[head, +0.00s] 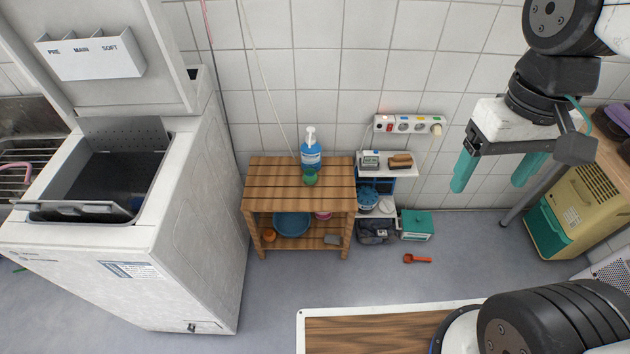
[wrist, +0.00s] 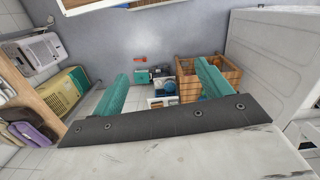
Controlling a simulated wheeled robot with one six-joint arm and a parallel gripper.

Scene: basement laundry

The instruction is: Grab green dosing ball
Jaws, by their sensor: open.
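The green dosing ball (head: 310,177) sits on the top of the slatted wooden table (head: 265,175), near its middle. It is just in front of a blue pump bottle (head: 311,153). My gripper (head: 490,178) is open and empty, high up to the right of the table and well apart from the ball. In the wrist view my gripper (wrist: 160,88) shows its two teal fingers spread wide. The wooden table (wrist: 215,70) shows there behind the right finger. I cannot make out the ball in that view.
A white top-loading washer (head: 190,240) with its lid up stands left of the table. A small shelf (head: 385,185) with several items stands right of it. An orange-red tool (head: 417,259) lies on the floor. A beige-green case (head: 575,205) stands at right. The floor before the table is clear.

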